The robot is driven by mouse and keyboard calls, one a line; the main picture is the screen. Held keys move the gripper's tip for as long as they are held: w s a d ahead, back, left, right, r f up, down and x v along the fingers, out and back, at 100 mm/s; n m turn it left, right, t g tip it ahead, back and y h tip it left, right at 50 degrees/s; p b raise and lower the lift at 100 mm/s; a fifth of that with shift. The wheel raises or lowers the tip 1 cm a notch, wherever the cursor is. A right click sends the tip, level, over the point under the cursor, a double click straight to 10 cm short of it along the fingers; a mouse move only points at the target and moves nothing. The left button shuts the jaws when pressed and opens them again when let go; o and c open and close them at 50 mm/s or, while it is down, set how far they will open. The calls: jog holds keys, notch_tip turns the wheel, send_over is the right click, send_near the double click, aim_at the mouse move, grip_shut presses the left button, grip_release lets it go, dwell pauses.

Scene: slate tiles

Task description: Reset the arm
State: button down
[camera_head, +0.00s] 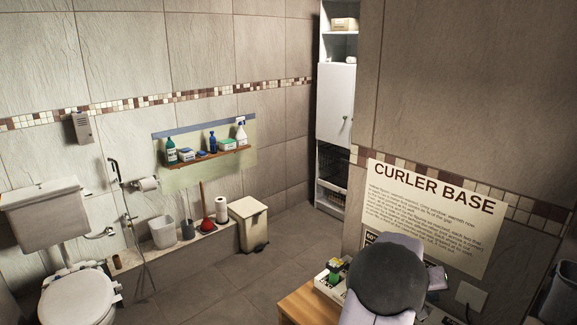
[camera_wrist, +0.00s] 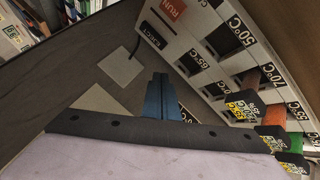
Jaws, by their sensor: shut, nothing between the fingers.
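My arm (camera_head: 385,280), pale lilac with a dark grey round joint, is at the lower right of the head view, in front of a wooden table. The head view does not show my gripper's fingers clearly. In the wrist view, my gripper (camera_wrist: 159,97) shows as narrow blue fingers past a dark edge with a pale lilac surface below. The fingers are together, with nothing seen between them. A pale panel (camera_wrist: 205,30) with dark slots and temperature labels lies beyond and to the right of the fingers.
The wooden table (camera_head: 300,303) carries a white holder with coloured items. A "CURLER BASE" sign (camera_head: 432,215) is on the wall behind my arm. In the wrist view, orange and green cylinders (camera_wrist: 272,98) with tags are at the right. A toilet (camera_head: 80,297) stands at far left; open floor lies between.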

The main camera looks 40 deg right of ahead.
jog(key=w+a+r+n+t+y+p, duration=0.1)
jog(key=w+a+r+n+y+p, duration=0.15)
jog(key=w+a, duration=0.9)
jog(key=w+a+r+n+t+y+p, duration=0.1)
jog(key=w+a+n+t+p, duration=0.15)
jog(key=w+a, duration=0.95)
jog(key=s+a+r+n+g+y+p, duration=0.15)
jog(key=s+a, duration=0.25)
jog(key=a, duration=0.7)
jog(key=s+a+n+t+y+p, duration=0.1)
jog(key=s+a+n+y, duration=0.2)
jog(key=a, duration=0.8)
jog(key=s+a+n+g+p, duration=0.15)
jog(key=s+a, duration=0.35)
jog(key=a, duration=0.6)
notch_tip(320, 180, down, 17)
jog(key=b, duration=1.7)
jog(key=shift+w+a+n, duration=0.15)
jog(key=shift+w+n, duration=0.05)
jog(key=shift+n, duration=0.1)
jog(key=shift+r+t, duration=0.2)
jog(key=shift+t, duration=0.05)
